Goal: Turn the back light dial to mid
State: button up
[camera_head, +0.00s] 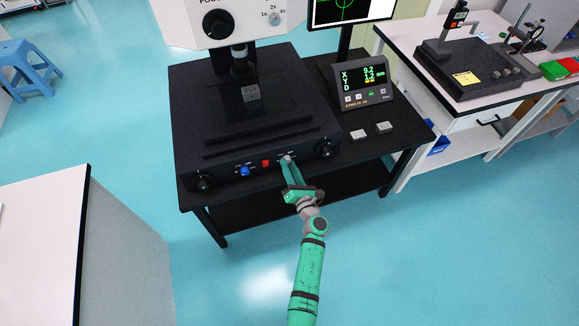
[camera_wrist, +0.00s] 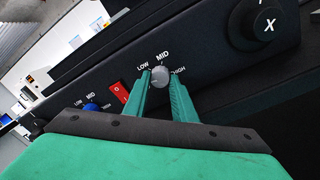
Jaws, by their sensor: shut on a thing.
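A small grey dial (camera_wrist: 160,75) sits on the black front panel, with LOW, MID and HIGH printed around it in the wrist view. It also shows in the head view (camera_head: 287,158). My gripper (camera_wrist: 160,82) is shut on this grey dial, one green finger on each side. The dial's pointer is too small to read clearly. A blue dial (camera_head: 245,171) with similar labels is further left on the same panel and shows in the wrist view (camera_wrist: 91,107). I cannot read which of the two dials is named back light.
A red rocker switch (camera_head: 265,163) lies between the two dials, close to my left finger. Black round knobs stick out at the panel's ends, one marked X (camera_wrist: 268,24). A readout box (camera_head: 362,84) stands right of the machine. Open floor lies in front.

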jog(key=m, duration=0.7)
jog(key=shift+m, duration=0.3)
jog(key=m, duration=0.6)
jog(key=shift+r+m+h, duration=0.1)
jog(key=shift+m+h, duration=0.2)
jog(key=shift+m, duration=0.1)
jog(key=m, duration=0.4)
jog(key=shift+m, duration=0.3)
jog(key=m, duration=0.4)
jog(key=shift+s+h, duration=0.1)
jog(key=shift+h, duration=0.2)
jog(key=shift+m, duration=0.4)
jog(key=o, duration=1)
jog(key=shift+r, duration=0.1)
jog(key=shift+o, duration=0.2)
jog(key=v, duration=1)
jog(key=shift+s, duration=0.4)
